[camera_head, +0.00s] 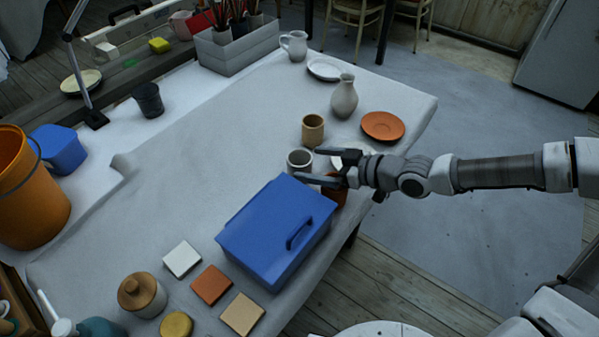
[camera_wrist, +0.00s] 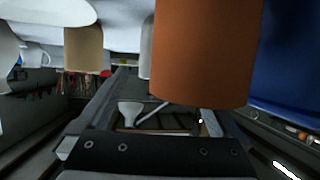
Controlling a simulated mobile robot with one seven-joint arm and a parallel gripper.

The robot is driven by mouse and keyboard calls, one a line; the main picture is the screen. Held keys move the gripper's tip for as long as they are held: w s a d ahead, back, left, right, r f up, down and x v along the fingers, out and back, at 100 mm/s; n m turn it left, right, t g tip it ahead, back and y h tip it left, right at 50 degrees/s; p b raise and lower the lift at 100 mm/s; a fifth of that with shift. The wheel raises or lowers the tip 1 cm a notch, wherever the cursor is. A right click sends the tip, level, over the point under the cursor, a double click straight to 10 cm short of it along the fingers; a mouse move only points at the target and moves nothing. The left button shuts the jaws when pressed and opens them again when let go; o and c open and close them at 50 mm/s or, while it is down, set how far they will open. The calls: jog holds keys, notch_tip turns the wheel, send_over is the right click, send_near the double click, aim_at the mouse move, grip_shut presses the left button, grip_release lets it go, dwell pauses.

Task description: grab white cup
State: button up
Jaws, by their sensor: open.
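The white cup (camera_head: 299,160) stands upright on the cloth-covered table, just beyond the blue box. My gripper (camera_head: 309,164) reaches in from the right, open, with its fingertips spread near the cup. In the head view I cannot tell whether they touch it. In the wrist view a sliver of the white cup (camera_wrist: 147,48) shows behind a terracotta cup (camera_wrist: 205,50), which fills the middle and hides part of one finger. In the head view the terracotta cup (camera_head: 338,192) is partly hidden under my gripper.
The blue box (camera_head: 265,235) stands close to my lower finger. A tan cup (camera_head: 313,130) is just beyond the white cup. A white plate (camera_head: 342,157) lies partly under my gripper. A vase (camera_head: 344,97) and an orange plate (camera_head: 383,126) are farther back. The table's left middle is clear.

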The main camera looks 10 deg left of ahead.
jog(key=shift+b+x, duration=0.55)
jog(key=shift+x, duration=0.95)
jog(key=shift+r, duration=0.1)
jog(key=c, duration=1.4)
